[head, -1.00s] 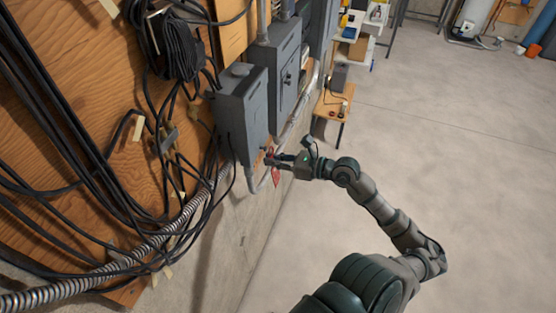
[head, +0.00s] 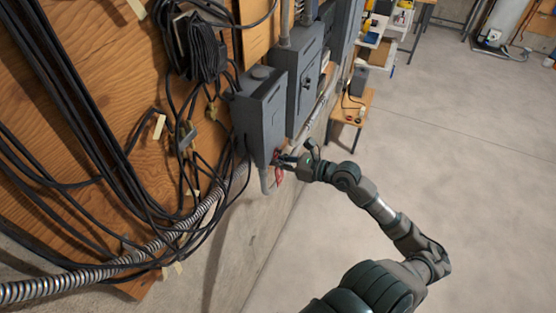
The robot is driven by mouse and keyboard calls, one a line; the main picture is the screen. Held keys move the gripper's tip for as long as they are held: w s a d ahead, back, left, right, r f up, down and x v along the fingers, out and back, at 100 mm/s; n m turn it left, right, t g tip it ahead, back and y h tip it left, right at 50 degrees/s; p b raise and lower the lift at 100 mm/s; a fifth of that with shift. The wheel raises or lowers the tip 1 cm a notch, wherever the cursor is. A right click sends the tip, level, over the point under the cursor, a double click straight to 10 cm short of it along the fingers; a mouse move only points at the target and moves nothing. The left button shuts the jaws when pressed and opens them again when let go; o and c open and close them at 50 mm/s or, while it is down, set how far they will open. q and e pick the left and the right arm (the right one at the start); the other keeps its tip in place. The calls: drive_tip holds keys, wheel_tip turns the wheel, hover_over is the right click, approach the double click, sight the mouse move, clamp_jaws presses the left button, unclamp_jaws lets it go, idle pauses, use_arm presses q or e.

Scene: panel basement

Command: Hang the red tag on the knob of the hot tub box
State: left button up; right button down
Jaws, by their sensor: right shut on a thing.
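A grey electrical box (head: 262,112) is mounted on the wall, with a second, taller grey box (head: 304,80) beside it to the right. I cannot read any label that tells which is the hot tub box. My right gripper (head: 284,160) is at the lower front of the nearer box, shut on the red tag (head: 279,174). The tag hangs just below the fingers, close to the box's lower right edge. The knob is too small or hidden behind the fingers, so I cannot tell whether the tag touches it. My left gripper is out of view.
Black cables (head: 95,110) and a coiled bundle (head: 196,45) hang on the plywood wall (head: 100,70) at left. A ribbed metal conduit (head: 120,262) runs below. A small wooden stand (head: 350,107) is behind. The concrete floor (head: 440,150) at right is clear.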

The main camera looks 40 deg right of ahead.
drive_tip(key=shift+d+f, duration=0.1)
drive_tip(key=shift+d, duration=0.55)
drive_tip(key=c, duration=1.2)
unclamp_jaws()
drive_tip(key=shift+a, duration=0.25)
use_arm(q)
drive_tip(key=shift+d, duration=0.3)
use_arm(e)
drive_tip(key=shift+a, duration=0.2)
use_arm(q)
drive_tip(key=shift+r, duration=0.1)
use_arm(e)
drive_tip(key=shift+d, duration=0.3)
